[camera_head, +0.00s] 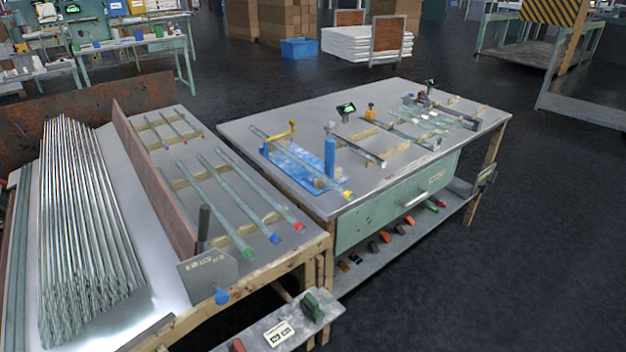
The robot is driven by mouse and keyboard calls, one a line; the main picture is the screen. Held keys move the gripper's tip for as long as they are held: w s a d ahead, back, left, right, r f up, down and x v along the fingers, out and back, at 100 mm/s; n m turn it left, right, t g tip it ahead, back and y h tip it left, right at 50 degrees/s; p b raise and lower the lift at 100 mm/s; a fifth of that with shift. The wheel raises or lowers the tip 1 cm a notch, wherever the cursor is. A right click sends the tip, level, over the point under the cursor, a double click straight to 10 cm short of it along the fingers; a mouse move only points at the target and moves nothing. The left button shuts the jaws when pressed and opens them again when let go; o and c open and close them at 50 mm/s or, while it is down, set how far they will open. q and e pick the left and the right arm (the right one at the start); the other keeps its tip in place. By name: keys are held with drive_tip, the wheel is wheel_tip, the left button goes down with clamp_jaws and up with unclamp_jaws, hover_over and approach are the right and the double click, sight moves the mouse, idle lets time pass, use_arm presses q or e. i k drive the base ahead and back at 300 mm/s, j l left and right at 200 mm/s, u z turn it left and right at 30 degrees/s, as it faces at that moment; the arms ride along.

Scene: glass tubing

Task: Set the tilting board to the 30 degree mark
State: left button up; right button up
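A blue flat board (290,163) lies on the right workbench near its left end. A blue upright post (330,158) stands at its right side. A glass tube with a yellow tip (347,194) runs slantwise across or above the board, by a yellow bracket (291,133). This may be the tilting board; I cannot make out its angle or any degree marks from here. A grey plate with small lettering (208,272) is at the left table's front edge, too small to read. Neither of my grippers is in view.
The right workbench (240,128) also carries racks, tubes and small devices, with a green drawer (395,207) and low shelf below. The left table (130,215) holds many glass tubes. Dark floor (520,240) is open at the right.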

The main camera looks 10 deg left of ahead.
sight(186, 244)
drive_tip(key=u, duration=1)
